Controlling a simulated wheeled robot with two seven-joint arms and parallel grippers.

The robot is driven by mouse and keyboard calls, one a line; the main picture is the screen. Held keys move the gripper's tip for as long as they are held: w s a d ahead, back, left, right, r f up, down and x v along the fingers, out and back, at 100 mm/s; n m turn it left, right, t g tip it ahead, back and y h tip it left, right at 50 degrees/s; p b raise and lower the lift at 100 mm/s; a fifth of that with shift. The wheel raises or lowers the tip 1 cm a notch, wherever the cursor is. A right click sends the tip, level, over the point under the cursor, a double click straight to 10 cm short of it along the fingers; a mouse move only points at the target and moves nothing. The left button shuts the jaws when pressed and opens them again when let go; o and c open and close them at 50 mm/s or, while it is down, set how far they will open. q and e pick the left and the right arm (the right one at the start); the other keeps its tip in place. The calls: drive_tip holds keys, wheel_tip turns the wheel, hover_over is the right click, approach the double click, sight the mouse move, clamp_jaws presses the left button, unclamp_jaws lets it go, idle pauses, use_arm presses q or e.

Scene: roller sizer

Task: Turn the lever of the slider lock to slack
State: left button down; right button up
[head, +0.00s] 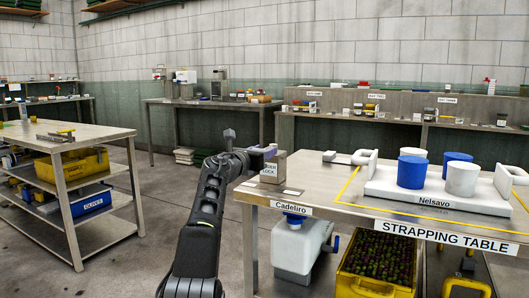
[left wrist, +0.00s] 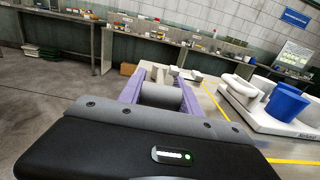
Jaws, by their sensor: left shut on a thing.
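The slider lock (head: 272,170) is a beige block with a label reading LOCK, standing on the near left corner of the strapping table (head: 312,190). My left gripper (head: 250,146) comes up from below and reaches the lock's top from the left. In the left wrist view its purple fingers (left wrist: 160,92) stand apart, with a grey rounded piece (left wrist: 161,95) between them. The gripper is shut on this piece, which I take to be the lock's lever. The fingers largely hide the lever in the head view, so its angle cannot be told. My right gripper is out of view.
A white tray (head: 432,200) labelled Nelsavo, with blue and white cylinders, stands right on the table inside a yellow outline. Below are a white container (head: 298,248) and a yellow crate (head: 375,288).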

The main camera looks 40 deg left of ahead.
use_arm(q)
drive_tip(key=shift+f, duration=0.2)
drive_tip(key=c, duration=1.1)
unclamp_jaws()
drive_tip(key=shift+a, duration=0.1)
drive_tip(key=shift+o, duration=1.3)
drive_tip(key=shift+s+b, duration=0.3)
drive_tip(key=shift+b, duration=0.1)
drive_tip(key=s+d+b, duration=0.1)
drive_tip(key=s+b, duration=0.2)
drive_tip(key=s, duration=0.4)
drive_tip(key=shift+s, duration=0.1)
